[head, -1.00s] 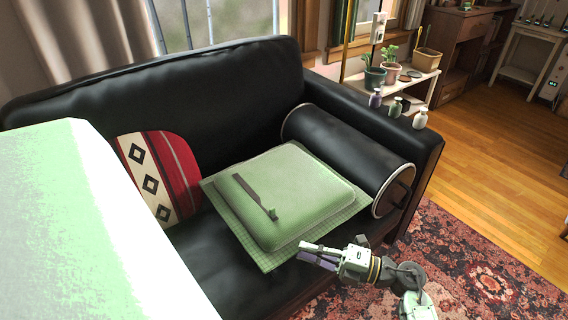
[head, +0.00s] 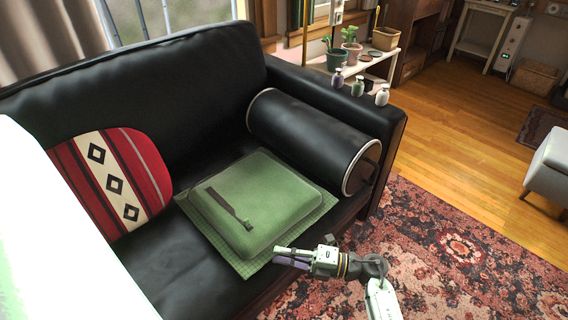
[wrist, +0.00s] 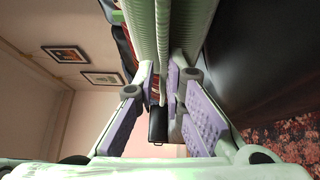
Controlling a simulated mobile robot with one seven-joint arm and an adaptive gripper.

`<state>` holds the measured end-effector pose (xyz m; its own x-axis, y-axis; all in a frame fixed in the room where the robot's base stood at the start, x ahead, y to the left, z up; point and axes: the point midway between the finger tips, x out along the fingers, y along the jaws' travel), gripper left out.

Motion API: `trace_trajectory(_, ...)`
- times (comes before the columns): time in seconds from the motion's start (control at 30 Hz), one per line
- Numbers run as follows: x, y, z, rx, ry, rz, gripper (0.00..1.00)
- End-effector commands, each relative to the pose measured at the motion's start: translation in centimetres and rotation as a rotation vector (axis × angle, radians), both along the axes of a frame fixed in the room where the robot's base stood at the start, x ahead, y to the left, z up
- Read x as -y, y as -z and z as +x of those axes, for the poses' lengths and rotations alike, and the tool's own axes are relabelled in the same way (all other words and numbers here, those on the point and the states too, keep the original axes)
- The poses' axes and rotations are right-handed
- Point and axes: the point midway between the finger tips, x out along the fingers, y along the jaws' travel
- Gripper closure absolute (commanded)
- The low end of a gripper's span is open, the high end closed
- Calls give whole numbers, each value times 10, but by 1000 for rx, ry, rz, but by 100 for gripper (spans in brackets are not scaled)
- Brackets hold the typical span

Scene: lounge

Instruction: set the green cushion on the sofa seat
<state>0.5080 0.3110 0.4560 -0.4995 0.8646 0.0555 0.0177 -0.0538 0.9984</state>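The green cushion (head: 262,196) lies flat on a thin green checked mat (head: 321,208) on the black sofa seat (head: 165,248). A dark strap crosses the cushion's top. My gripper (head: 280,255) is at the front edge of the seat, by the mat's front right side, with no cushion held. In the wrist view, the gripper (wrist: 156,115) has its two purple-padded fingers apart. Green surfaces of the cushion or mat (wrist: 148,35) show beyond the fingertips; I cannot tell whether they touch.
A red striped pillow (head: 112,180) leans at the left, and a black bolster (head: 312,140) lies along the right arm. Several small bottles (head: 357,87) stand on that armrest. A large white surface (head: 45,260) blocks the lower left. Rug (head: 450,240) lies in front.

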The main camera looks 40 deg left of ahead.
Motion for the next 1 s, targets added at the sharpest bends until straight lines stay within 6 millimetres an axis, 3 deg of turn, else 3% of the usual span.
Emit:
trace_trajectory(0.23,0,-1,0,0,0,1,72)
trace_trajectory(0.6,4,0,3,0,1,0,72)
trace_trajectory(0.77,24,4,15,1,3,-3,72)
trace_trajectory(1.0,69,7,40,1,1,-3,72)
